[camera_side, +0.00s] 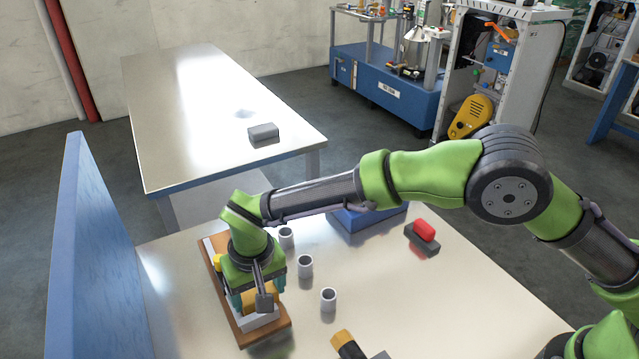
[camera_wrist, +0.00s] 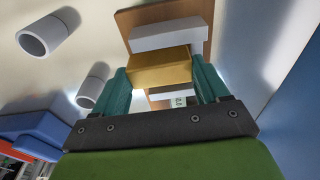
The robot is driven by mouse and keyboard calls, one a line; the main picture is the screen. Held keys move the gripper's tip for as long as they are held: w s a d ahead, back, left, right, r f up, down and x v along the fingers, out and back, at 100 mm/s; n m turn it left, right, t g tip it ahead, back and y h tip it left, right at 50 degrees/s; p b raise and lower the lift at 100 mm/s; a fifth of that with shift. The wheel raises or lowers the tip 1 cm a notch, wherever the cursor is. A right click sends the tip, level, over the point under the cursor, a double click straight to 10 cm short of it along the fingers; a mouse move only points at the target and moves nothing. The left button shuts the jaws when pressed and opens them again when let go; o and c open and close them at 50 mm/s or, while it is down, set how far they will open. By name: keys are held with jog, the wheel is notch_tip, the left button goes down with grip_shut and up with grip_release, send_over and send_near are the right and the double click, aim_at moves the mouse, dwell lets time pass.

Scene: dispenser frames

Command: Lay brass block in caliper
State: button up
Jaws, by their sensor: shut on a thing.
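My gripper (camera_side: 260,293) points down over the wooden board (camera_side: 284,327) at the left of the near table. Its teal fingers are shut on the brass block (camera_side: 249,300). In the wrist view, the brass block (camera_wrist: 158,70) lies crosswise between the fingertips (camera_wrist: 160,66). The caliper (camera_side: 262,321) is pale grey and lies along the board, mostly hidden under my gripper. In the wrist view, one pale jaw of the caliper (camera_wrist: 165,34) shows just beyond the block, and a small display shows behind it. I cannot tell whether the block touches the caliper.
Several small grey cylinders, one of them here (camera_side: 328,299), stand right of the board. A blue box (camera_side: 362,219), a red piece (camera_side: 424,230) on a dark block, and a black-and-yellow tool (camera_side: 347,344) are farther right. A blue panel (camera_side: 95,255) stands at the left.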

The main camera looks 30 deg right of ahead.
jog(key=o, duration=1.3)
jog(key=shift+o, duration=0.2)
notch_tip(320, 180, up, 17)
jog(key=s, duration=0.2)
jog(key=shift+f, duration=0.1)
